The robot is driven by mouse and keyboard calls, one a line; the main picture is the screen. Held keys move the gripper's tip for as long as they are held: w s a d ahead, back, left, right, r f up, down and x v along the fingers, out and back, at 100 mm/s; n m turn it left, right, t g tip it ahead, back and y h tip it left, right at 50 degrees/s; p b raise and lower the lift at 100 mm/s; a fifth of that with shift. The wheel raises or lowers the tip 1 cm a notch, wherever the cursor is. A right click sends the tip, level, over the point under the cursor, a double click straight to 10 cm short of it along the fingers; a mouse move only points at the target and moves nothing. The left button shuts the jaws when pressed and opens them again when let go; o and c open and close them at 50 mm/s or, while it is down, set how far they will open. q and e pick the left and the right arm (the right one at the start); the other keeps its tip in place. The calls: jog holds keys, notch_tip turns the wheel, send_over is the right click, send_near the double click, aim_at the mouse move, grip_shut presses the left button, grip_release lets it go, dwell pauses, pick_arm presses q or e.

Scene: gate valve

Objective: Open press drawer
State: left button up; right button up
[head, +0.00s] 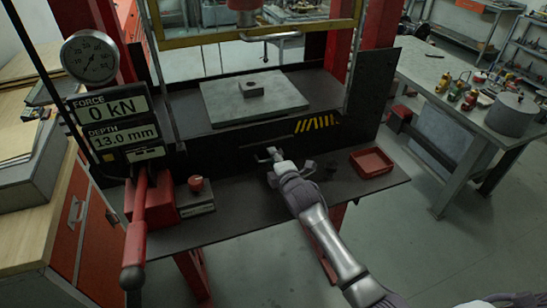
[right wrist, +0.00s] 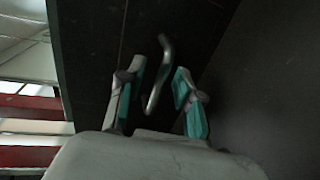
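The press drawer shows as a dark front panel (head: 225,155) below the press bed, and it looks shut. Its bar handle (right wrist: 157,75) is a bent metal bar, seen between my fingers in the right wrist view. My right gripper (head: 270,155) is close in front of the dark panel in the head view. In the right wrist view my right gripper (right wrist: 153,88) is open, with one teal-padded finger on each side of the handle. Neither finger visibly touches the handle. My left gripper is not in view.
A dark shelf below the panel holds a red tray (head: 371,162) at right and a grey box with a red knob (head: 196,184) at left. A red lever (head: 136,225) stands at front left. A bench (head: 470,110) with bottles is at right.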

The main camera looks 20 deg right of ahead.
jog(key=shift+w, duration=0.2)
grip_shut()
dwell(0.4)
